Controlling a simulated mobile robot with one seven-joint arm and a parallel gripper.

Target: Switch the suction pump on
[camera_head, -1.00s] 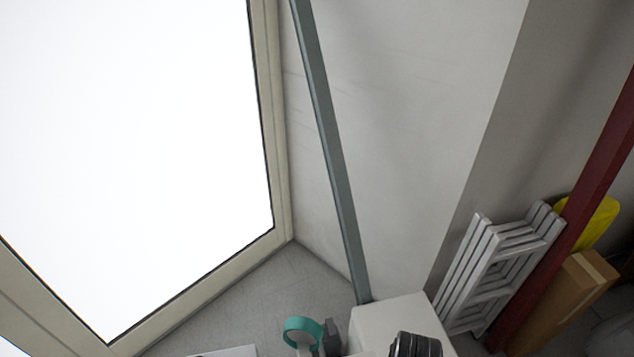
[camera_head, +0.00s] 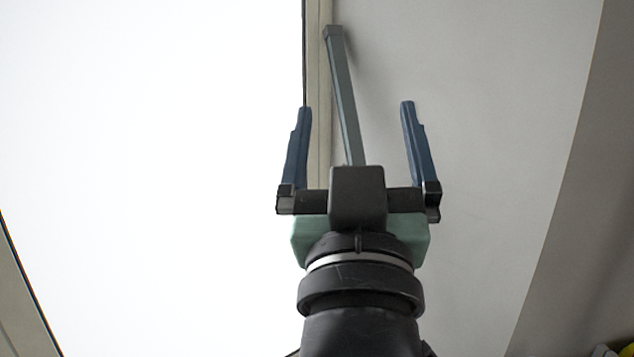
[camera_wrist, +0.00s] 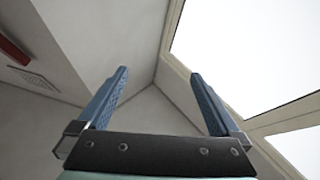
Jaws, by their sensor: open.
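My gripper (camera_head: 355,108) is open and empty, with two blue fingers spread wide and pointing up in the head view. It also shows in the wrist view (camera_wrist: 160,75), with only wall and ceiling surfaces between and beyond its fingers. The suction pump and its switch cannot be made out in either current view.
A large bright window (camera_head: 150,150) fills the left of the head view and stands at the right of the wrist view (camera_wrist: 245,45). A grey-green post (camera_head: 346,100) rises behind my gripper. A pale wall (camera_head: 500,120) is at the right. A dark red beam (camera_wrist: 14,52) shows in the wrist view.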

